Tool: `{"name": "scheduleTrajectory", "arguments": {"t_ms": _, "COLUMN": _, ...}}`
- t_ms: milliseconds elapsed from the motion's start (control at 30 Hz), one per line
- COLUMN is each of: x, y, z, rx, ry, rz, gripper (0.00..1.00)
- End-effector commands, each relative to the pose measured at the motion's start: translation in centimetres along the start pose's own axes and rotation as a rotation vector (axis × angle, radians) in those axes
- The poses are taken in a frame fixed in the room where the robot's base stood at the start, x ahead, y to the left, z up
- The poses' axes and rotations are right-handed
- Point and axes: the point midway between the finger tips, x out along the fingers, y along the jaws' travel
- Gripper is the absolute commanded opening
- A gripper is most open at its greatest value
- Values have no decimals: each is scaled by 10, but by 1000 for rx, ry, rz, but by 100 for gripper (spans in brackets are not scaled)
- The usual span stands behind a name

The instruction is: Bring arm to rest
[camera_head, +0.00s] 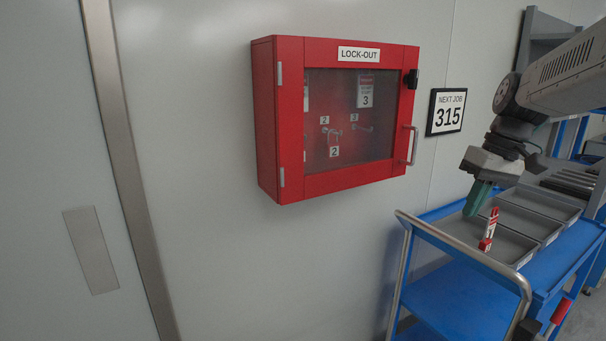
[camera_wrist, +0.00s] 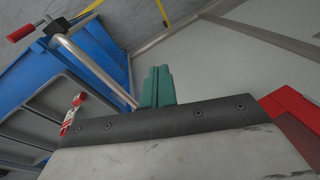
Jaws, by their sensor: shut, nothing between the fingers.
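My gripper (camera_head: 476,203) hangs from my arm at the right of the head view, above the near left edge of the blue cart. Its green fingers are together with nothing between them, and they point down. In the wrist view the green fingers (camera_wrist: 157,86) also show side by side.
A red lock-out cabinet (camera_head: 290,190) with a closed glass door hangs on the wall. A sign reading "NEXT JOB 315" (camera_head: 446,111) hangs beside it. The blue cart (camera_head: 440,302) has a metal handle (camera_head: 462,247) and grey trays (camera_head: 515,247). Floor space before the wall looks clear.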

Motion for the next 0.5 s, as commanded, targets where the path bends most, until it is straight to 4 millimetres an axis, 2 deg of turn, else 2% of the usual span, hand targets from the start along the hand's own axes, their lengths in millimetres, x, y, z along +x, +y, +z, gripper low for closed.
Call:
{"name": "scheduleTrajectory", "arguments": {"t_ms": 33, "x": 5, "y": -17, "z": 27, "rx": 64, "ry": -16, "rz": 25, "gripper": 0}}
{"name": "scheduleTrajectory", "arguments": {"t_ms": 300, "x": 43, "y": -74, "z": 152, "rx": 326, "ry": -45, "rz": 168, "gripper": 0}}
{"name": "scheduleTrajectory", "arguments": {"t_ms": 400, "x": 58, "y": -88, "z": 193, "rx": 352, "ry": -34, "rz": 212, "gripper": 0}}
{"name": "scheduleTrajectory", "arguments": {"t_ms": 500, "x": 70, "y": -98, "z": 224, "rx": 322, "ry": -17, "rz": 241, "gripper": 0}}
